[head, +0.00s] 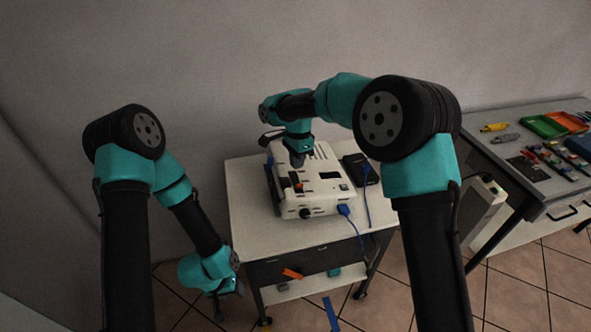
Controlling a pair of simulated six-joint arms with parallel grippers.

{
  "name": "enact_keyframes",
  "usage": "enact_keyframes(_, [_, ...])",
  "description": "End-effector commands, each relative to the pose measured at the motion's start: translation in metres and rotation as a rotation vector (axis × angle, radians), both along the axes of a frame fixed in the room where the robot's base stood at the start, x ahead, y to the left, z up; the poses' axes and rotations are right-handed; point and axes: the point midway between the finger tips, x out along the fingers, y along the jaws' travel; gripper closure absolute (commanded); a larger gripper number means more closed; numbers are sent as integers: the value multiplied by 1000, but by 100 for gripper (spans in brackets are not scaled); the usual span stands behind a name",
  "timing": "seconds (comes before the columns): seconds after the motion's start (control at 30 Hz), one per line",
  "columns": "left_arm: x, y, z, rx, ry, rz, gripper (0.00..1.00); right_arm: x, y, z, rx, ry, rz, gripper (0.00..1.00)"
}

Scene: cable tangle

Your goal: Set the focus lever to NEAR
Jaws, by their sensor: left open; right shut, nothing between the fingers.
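A white projector-like box (318,203) with dark slots and panels sits on the white cart top. A small orange part (298,186) shows on its upper face; it may be the focus lever, but its setting and any NEAR marking are too small to read. My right gripper (298,160) is shut and empty, pointing down at the far part of the box's top, beyond the orange part. I cannot tell if it touches the box. My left gripper (226,305) is open and hangs low, left of the cart's front, away from the box.
A black box (356,168) with a blue cable (366,196) stands right of the white box. Another blue plug (344,210) is at the white box's front. The cart top (250,236) is bare at front left. A grey bench (500,135) with trays and tools stands at right.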

Motion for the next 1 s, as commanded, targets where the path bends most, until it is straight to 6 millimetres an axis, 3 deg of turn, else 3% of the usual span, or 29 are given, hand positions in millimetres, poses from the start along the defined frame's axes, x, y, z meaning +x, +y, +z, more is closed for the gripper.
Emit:
enact_keyframes(0.3, [0, 0, 0, 0, 0, 0, 53, 0, -6, 60, 1, -3, -2, 100])
enact_keyframes(0.5, [0, 0, 0, 0, 0, 0, 53, -3, -9, 90, 0, -1, -2, 100])
enact_keyframes(0.7, [0, 0, 0, 0, 0, 0, 53, -4, -10, 102, 0, 0, -2, 100])
enact_keyframes(1.0, [0, 0, 0, 0, 0, 0, 53, -3, -10, 101, 1, 1, -1, 100])
